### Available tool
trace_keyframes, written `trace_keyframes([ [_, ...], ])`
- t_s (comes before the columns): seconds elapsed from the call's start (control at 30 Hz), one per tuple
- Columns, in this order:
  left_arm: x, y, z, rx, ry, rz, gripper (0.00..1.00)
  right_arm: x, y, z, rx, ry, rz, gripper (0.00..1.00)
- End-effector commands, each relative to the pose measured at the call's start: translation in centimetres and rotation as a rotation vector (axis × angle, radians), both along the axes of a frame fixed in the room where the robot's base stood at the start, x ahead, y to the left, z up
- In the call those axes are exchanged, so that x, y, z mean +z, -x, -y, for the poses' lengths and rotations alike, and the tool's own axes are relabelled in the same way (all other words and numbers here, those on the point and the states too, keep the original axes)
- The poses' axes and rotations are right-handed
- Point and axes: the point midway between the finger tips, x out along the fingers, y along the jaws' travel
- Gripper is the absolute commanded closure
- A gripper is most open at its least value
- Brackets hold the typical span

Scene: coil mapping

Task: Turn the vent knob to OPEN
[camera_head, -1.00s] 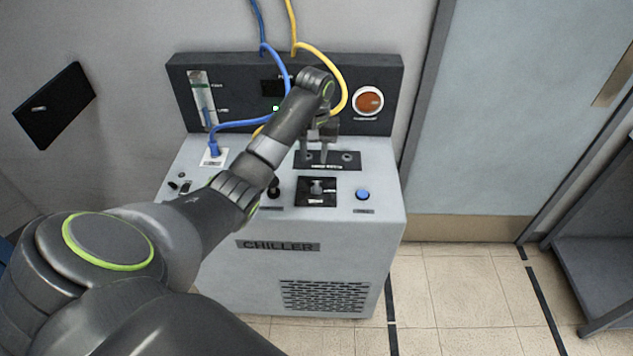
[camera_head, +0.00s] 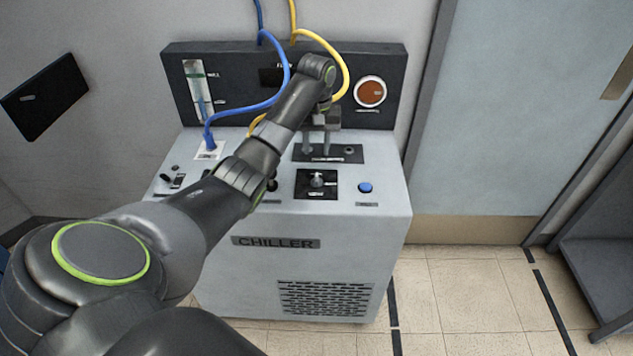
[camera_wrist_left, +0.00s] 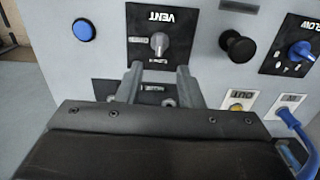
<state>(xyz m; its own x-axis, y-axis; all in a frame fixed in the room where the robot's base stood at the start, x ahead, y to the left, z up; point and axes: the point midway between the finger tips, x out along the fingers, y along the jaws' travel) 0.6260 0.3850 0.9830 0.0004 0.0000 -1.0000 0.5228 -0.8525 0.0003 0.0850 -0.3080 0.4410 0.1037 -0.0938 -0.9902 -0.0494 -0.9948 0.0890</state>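The vent knob (camera_head: 317,179) is a small grey handle on a black plate on top of the chiller (camera_head: 225,272). In the left wrist view the knob (camera_wrist_left: 158,43) appears upside down with its VENT label; its handle runs roughly up and down the picture. The small position labels are too blurred to read surely. My left gripper (camera_head: 318,152) hovers behind the knob, over another dark plate. In the left wrist view its two fingers (camera_wrist_left: 158,82) are apart with nothing between them, and clear of the knob. My right gripper is out of view.
A blue button (camera_head: 365,187) sits right of the knob. In the left wrist view, a black knob (camera_wrist_left: 238,46) and a blue flow knob (camera_wrist_left: 301,50) stand beside it. Blue (camera_head: 240,107) and yellow (camera_head: 343,75) hoses run near my left arm. Open floor lies front right.

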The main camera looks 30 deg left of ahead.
Motion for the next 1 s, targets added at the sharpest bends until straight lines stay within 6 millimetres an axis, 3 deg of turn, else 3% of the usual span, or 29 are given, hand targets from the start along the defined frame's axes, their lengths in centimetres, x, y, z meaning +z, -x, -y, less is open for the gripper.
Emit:
trace_keyframes([
  [0.07,-1.9,0.0,0.0,0.0,0.001,-0.001,0.66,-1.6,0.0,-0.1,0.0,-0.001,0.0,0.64],
  [0.17,-3.4,0.1,0.0,0.0,0.001,-0.006,0.66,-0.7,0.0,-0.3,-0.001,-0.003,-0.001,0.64],
  [0.5,-9.0,0.1,0.0,-0.001,0.0,-0.002,0.66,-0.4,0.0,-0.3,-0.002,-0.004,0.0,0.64],
  [0.93,-10.0,0.0,0.0,-0.001,-0.001,-0.001,0.66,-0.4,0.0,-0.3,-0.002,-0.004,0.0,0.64],
  [1.0,-9.9,0.0,0.0,-0.001,-0.001,-0.001,0.76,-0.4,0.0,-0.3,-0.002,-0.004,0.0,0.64],
])
